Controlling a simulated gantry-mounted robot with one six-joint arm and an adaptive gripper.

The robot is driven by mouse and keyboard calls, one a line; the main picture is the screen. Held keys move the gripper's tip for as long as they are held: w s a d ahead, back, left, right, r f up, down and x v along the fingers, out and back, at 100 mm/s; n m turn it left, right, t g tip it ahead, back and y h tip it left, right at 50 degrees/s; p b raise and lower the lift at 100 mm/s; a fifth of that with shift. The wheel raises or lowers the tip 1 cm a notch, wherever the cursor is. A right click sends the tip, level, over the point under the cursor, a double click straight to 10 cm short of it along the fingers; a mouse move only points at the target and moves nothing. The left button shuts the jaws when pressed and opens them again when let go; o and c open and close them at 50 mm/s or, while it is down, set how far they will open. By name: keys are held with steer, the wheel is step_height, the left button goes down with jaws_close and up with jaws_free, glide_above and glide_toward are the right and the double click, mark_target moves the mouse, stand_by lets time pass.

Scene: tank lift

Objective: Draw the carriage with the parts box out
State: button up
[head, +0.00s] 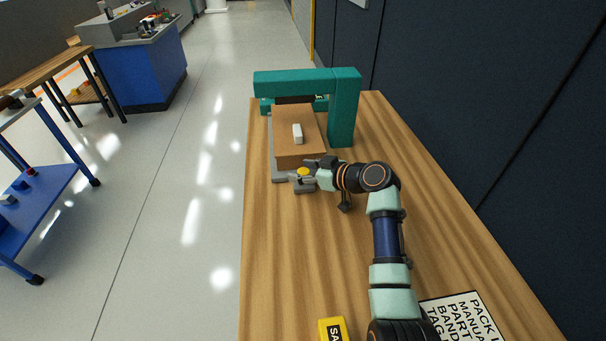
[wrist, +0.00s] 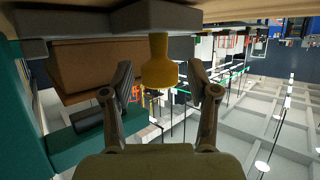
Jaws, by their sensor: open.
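The brown parts box (head: 300,159) sits on the grey carriage (head: 272,150), its rear part under the teal frame (head: 344,110). A small white block lies on the box. A yellow knob (head: 303,171) stands at the carriage's near end. My gripper (head: 302,180) is at this knob. In the wrist view, which looks upside down, the yellow knob (wrist: 159,70) hangs from the grey carriage (wrist: 150,16) between my two open fingers. A gap shows on each side, so they do not grip it. The box also shows there (wrist: 95,65).
The wooden table (head: 300,250) is clear in front of the carriage. A yellow block (head: 332,329) and a printed sign (head: 462,315) lie at its near end. A dark wall (head: 440,120) runs along the right. Floor lies open to the left.

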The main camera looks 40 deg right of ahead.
jaws_close()
